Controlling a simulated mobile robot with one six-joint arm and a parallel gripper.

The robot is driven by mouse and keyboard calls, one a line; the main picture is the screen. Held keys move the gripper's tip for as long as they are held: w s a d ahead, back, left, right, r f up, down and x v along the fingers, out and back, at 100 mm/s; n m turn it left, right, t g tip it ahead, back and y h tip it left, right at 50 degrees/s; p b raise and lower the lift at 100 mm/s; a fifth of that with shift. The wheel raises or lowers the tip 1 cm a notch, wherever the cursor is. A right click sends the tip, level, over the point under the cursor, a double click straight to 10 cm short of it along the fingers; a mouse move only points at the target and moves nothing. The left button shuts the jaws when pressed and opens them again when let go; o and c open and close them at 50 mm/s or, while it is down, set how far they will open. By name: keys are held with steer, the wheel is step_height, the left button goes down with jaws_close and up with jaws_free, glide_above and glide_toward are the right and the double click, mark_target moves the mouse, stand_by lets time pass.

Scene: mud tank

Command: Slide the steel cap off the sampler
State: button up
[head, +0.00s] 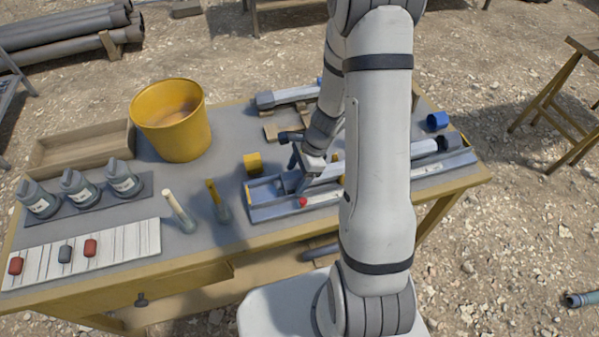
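A long pale grey tube, which looks like the sampler (421,149), lies along a grey trough (447,163) at the right of the table in the head view. Its right end is dark. My arm covers its middle. My gripper (299,178) points down at the left end of the trough, around or just above a grey-blue part there. I cannot tell whether that part is the steel cap, nor whether the fingers touch it. The fingertips are small and partly hidden, so their opening is unclear.
A red knob (302,202) sits on the trough's front edge. A blue ring (437,121) is at the back right.

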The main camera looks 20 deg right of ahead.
mark_target(275, 183)
steer(key=c, duration=1.1)
steer(key=shift+a+b, duration=0.45)
steer(key=shift+a, duration=2.45)
steer(key=o, duration=1.4)
steer(key=shift+d+r, duration=0.1)
steer(key=shift+r, duration=0.15)
steer(key=v, duration=0.7)
steer(key=shift+d+r+p, duration=0.1)
steer(key=shift+p, duration=0.2)
